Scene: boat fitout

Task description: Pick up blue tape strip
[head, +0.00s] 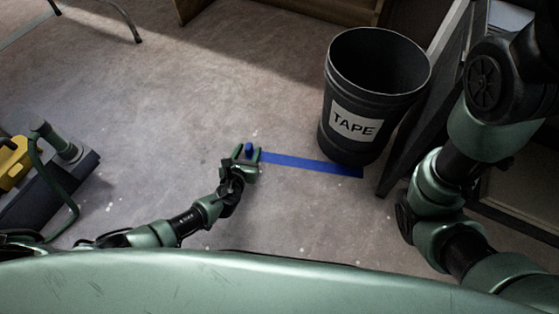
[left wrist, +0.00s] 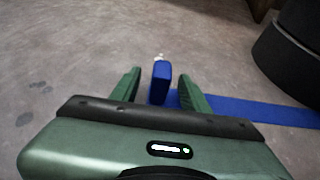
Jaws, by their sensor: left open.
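The blue tape strip (head: 312,164) lies on the floor, running from my left gripper toward the foot of the black bin. In the left wrist view the strip (left wrist: 250,108) runs off to the right, and its near end is raised as a blue tab (left wrist: 161,80). My left gripper (head: 248,152) is open, low over the floor, with its fingers on either side of the tab. In the left wrist view the gripper (left wrist: 160,88) shows a gap between the tab and each finger. The right arm shows at the right of the head view, but its gripper does not.
The black bin (head: 342,95) labelled TAPE stands at the strip's far end. Dark panels (head: 425,110) lean right of it. A yellow and grey machine (head: 45,175) stands at the left. The floor (head: 180,110) between is clear.

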